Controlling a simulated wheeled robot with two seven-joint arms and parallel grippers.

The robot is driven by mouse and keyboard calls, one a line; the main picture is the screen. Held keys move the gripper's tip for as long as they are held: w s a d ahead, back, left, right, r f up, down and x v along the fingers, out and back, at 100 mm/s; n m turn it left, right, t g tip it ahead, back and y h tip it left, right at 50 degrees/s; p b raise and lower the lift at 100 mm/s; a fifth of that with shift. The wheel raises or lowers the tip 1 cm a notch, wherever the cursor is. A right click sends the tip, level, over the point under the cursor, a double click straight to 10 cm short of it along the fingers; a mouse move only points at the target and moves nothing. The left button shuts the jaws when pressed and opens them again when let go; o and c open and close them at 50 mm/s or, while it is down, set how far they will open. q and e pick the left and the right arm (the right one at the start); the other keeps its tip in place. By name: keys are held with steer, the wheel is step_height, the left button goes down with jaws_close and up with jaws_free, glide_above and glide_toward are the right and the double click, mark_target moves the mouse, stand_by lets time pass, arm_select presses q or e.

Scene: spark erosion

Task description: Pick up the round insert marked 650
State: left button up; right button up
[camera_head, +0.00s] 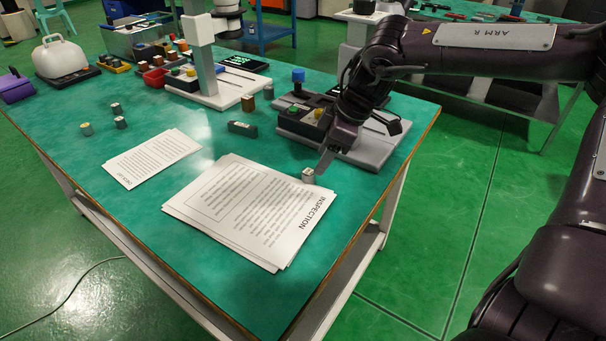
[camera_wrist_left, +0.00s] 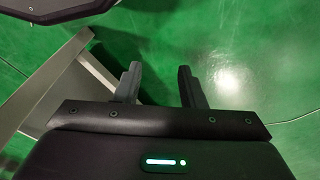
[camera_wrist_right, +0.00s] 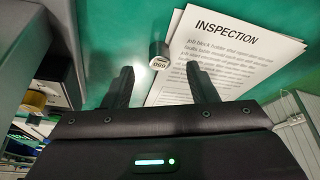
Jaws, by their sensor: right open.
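The round insert marked 650 (camera_wrist_right: 160,55) is a small grey metal cylinder. Its marking shows upside down in the right wrist view. It stands at the edge of the INSPECTION sheets, and in the head view it also shows (camera_head: 308,176). My right gripper (camera_wrist_right: 159,72) is open and empty, with the insert just beyond and between its fingertips. In the head view the right gripper (camera_head: 322,166) is beside the insert, partly hidden by its own wrist. My left gripper (camera_wrist_left: 156,70) is open and empty above the green floor, off the table; the head view does not show it.
The INSPECTION sheets (camera_head: 240,215) lie at the table's front. Several other small cylinders (camera_head: 120,122) stand at the left. A dark block (camera_head: 242,128) and a grey fixture base (camera_head: 372,150) are near my right arm. The green table (camera_head: 230,300) is bare along its front edge.

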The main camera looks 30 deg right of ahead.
mark_target(310, 171)
steer(key=shift+w+a+f, duration=0.1)
steer(key=shift+a+f, duration=0.05)
steer(key=shift+f, duration=0.3)
steer(key=f, duration=0.1)
steer(key=w+a+f, duration=0.1)
steer(key=f, duration=0.1)
steer(key=shift+w+a, duration=0.25)
steer(key=shift+w, duration=0.05)
steer(key=shift+w+a+f, duration=0.1)
steer(key=shift+f, duration=0.35)
arm_select(q)
steer(key=shift+d+r, duration=0.15)
steer(key=shift+r, duration=0.65)
arm_select(e)
steer(key=shift+r, duration=0.1)
jaws_close()
